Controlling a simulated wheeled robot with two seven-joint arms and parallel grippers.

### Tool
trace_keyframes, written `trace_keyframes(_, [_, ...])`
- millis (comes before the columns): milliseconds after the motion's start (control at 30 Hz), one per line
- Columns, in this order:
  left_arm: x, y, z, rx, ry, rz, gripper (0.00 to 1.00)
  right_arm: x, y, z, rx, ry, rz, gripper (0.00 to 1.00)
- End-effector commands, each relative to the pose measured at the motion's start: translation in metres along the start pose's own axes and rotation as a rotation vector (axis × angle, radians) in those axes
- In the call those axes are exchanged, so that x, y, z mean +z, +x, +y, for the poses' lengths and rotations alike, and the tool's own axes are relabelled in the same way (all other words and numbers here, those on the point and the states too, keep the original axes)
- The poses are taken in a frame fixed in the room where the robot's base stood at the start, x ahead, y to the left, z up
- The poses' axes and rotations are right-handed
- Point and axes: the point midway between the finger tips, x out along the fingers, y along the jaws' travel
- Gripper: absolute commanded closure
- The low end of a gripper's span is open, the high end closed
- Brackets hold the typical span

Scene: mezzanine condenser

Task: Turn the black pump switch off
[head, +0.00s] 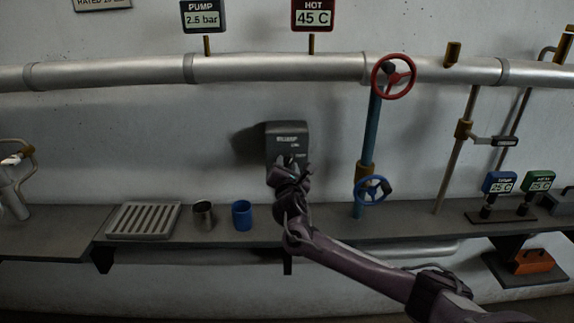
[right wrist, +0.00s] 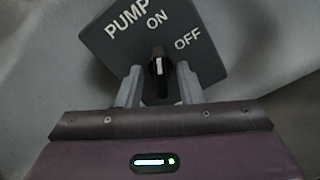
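The pump switch box (head: 287,130) is a dark grey box on the wall above the shelf. It also shows in the right wrist view (right wrist: 125,48), with PUMP, ON and OFF lettered on its face. Its black knob (right wrist: 159,70) has a pale pointer line and points towards ON. My right gripper (head: 283,165) is in front of the box and hides its lower part in the head view. In the right wrist view its two fingers (right wrist: 160,88) stand apart on either side of the knob, with visible gaps. My left gripper is not in view.
A red valve wheel (head: 393,76) and a blue one (head: 372,190) are right of the box. A metal cup (head: 203,214), a blue cup (head: 242,214) and a slatted rack (head: 144,220) stand on the shelf at left. A pump display (head: 203,16) reads 2.5 bar.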

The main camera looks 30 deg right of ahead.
Motion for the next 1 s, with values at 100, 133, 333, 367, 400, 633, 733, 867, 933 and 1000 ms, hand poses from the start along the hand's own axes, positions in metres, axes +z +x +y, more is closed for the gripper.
trace_keyframes(100, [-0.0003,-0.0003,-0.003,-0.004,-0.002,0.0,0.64,-0.0002,0.0021,-0.0001,0.0,0.0,0.001,0.66])
trace_keyframes(133, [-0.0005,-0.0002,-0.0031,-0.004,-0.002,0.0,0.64,-0.0003,0.002,0.0,0.0,0.0,0.001,0.66])
trace_keyframes(333, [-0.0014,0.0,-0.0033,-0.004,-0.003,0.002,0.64,-0.0005,0.0017,0.0,0.0,0.001,0.001,0.76])
trace_keyframes(367, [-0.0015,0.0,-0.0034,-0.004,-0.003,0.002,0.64,-0.0005,0.0017,0.0,0.0,0.001,0.001,0.79])
trace_keyframes(400, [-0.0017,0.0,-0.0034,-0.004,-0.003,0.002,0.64,-0.0005,0.0016,0.0,0.0,0.001,0.001,0.85])
trace_keyframes(633, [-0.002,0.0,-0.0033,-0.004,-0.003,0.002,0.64,-0.0005,0.0015,0.0,0.001,0.001,0.001,1.0])
trace_keyframes(733, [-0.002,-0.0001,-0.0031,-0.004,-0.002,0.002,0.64,-0.0006,0.0015,0.0,0.001,0.004,0.001,1.0])
trace_keyframes(867, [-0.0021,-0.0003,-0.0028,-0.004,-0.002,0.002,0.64,-0.001,0.0014,0.0001,0.001,0.025,0.002,1.0])
trace_keyframes(933, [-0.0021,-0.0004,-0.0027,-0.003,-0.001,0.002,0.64,-0.0013,0.0013,0.0001,0.001,0.047,0.002,1.0])
trace_keyframes(1000, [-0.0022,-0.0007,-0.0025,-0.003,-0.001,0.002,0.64,-0.0014,0.0013,0.0001,0.0,0.08,0.002,1.0])
